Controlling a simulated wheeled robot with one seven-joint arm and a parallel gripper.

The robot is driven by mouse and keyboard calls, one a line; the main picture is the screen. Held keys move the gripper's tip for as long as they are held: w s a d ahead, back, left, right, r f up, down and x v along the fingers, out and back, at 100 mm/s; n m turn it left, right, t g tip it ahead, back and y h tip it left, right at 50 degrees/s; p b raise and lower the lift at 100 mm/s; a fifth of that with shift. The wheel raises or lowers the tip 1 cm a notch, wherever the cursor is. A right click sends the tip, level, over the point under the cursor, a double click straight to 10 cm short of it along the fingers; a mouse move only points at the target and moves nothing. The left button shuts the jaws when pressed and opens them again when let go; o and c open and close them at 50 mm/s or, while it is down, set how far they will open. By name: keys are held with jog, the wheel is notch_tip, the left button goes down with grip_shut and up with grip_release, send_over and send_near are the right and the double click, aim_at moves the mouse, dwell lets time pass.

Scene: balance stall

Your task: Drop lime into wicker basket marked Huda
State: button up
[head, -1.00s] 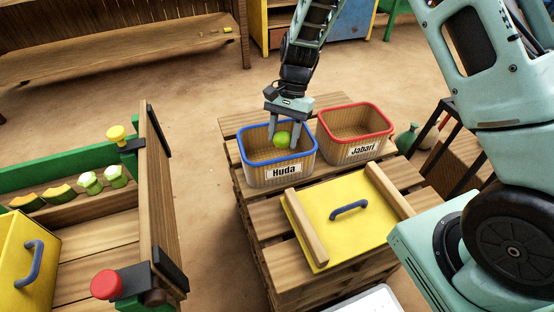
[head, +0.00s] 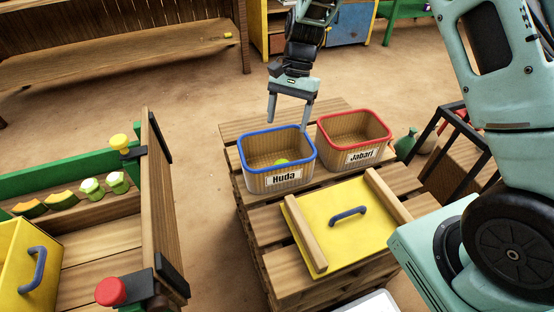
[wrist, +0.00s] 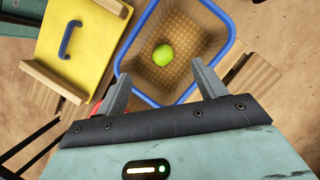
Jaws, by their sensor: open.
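The lime (head: 281,161) lies inside the blue-rimmed wicker basket marked Huda (head: 284,180), partly hidden by the front wall in the head view. In the wrist view the lime (wrist: 163,55) rests on the floor of the basket (wrist: 185,18), apart from its walls. My gripper (head: 287,125) is open and empty above the back right part of that basket. In the wrist view the two fingers (wrist: 163,85) stand apart with nothing between them.
A red-rimmed basket marked Jabari (head: 361,160) stands just right of the Huda basket on the wooden pallet (head: 258,218). A yellow lid with a blue handle (head: 335,226) lies in front. Several fruit pieces (head: 90,186) sit in the stall at left.

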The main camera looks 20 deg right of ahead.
jog(key=p+v, duration=0.1)
jog(key=v, duration=0.9)
jog(key=shift+r, duration=0.35)
jog(key=shift+w+d, duration=0.1)
jog(key=s+a+r+n+t+h, duration=0.1)
jog(key=s+a+r+n, duration=0.3)
jog(key=s+a+n, duration=0.55)
jog(key=s+a+n+t+h, duration=0.2)
jog(key=s+n, duration=0.6)
jog(key=s, duration=1.4)
notch_tip(320, 180, up, 13)
jog(key=p, duration=1.5)
jog(key=shift+w+r+m, duration=0.2)
jog(key=shift+r+m, duration=0.05)
jog(key=shift+m, duration=0.2)
